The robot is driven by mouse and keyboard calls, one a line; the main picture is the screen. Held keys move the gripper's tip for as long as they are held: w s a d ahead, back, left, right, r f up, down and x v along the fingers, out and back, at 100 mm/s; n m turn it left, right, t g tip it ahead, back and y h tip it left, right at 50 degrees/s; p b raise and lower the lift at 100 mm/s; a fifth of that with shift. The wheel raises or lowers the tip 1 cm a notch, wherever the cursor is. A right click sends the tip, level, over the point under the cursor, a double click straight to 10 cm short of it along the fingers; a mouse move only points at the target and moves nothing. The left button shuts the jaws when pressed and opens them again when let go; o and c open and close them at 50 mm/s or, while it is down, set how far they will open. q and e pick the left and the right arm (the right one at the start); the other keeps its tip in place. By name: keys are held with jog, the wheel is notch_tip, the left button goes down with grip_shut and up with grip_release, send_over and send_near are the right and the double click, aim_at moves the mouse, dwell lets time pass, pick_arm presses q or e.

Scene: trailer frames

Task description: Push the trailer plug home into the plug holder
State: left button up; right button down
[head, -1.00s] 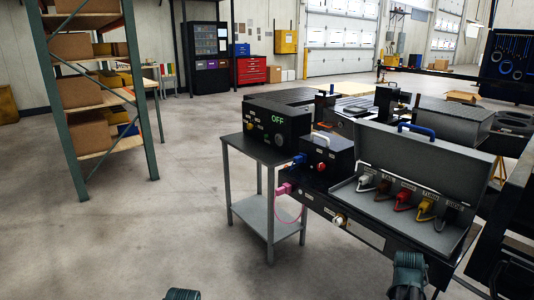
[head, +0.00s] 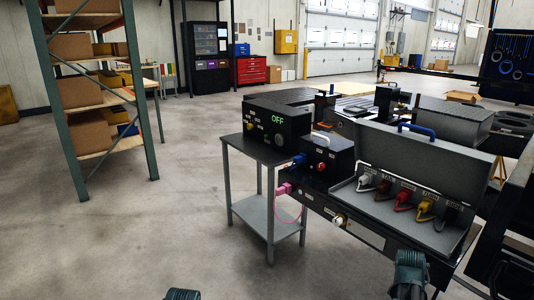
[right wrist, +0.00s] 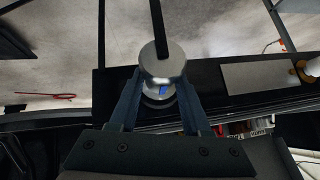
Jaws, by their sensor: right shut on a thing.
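In the right wrist view, my right gripper (right wrist: 160,88) is shut on a silver round plug (right wrist: 162,64), with a black cable or rod running up from it. The plug is over the black beam of the trailer frame. A pale ring with a blue spot shows just under the plug between the fingers; I cannot tell whether it is the plug holder or how deep the plug sits. In the head view, my right arm covers this end of the beam, and the plug is hidden. Only a bit of my left arm shows at the bottom edge; its gripper is out of frame.
On the beam, a pale plate (head: 370,238) and a white round fitting (head: 339,220) are near my right arm. An open grey box (head: 432,146) holds several coloured plugs. A pink plug (head: 284,188) and a black OFF box (head: 276,126) are further left.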

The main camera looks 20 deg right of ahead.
jog(key=shift+w+d, duration=0.15)
jog(key=shift+d, duration=0.15)
jog(key=shift+c, duration=1.4)
grip_release()
